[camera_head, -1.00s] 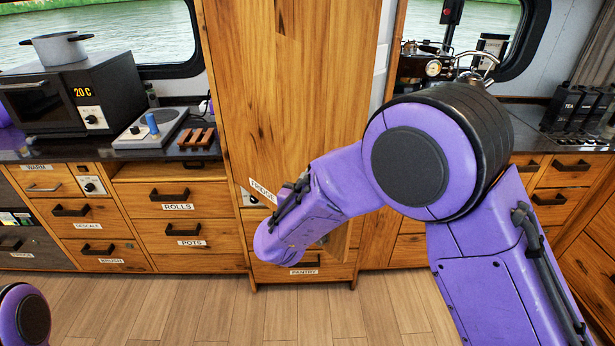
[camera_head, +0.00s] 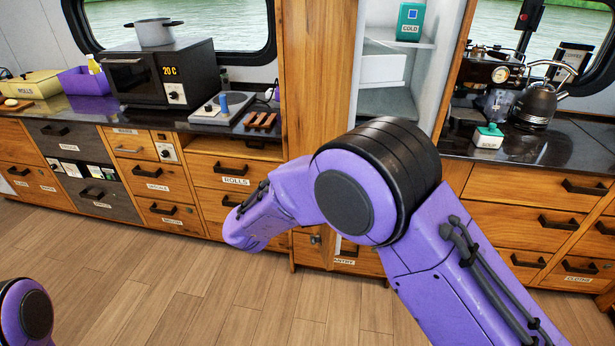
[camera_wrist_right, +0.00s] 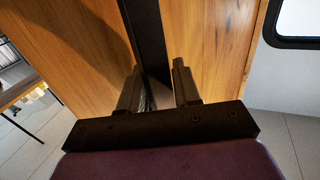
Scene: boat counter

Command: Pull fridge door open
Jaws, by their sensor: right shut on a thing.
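The wooden fridge door (camera_head: 318,75) stands open, seen at a slant. The white fridge interior (camera_head: 392,105) shows to its right, with shelves, a white drawer and a teal box (camera_head: 410,22) marked COLD. My right gripper (camera_wrist_right: 158,88) is shut on the black door handle (camera_wrist_right: 147,35), one finger on each side, against the wooden door face (camera_wrist_right: 205,35) in the wrist view. In the head view my right arm hides this gripper and the lower door. My left gripper is out of view; only part of my left arm shows at the bottom left.
Left of the fridge, a counter carries a black oven (camera_head: 160,75) with a pot and a burner plate (camera_head: 222,108). The wooden floor (camera_head: 200,285) in front is clear.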

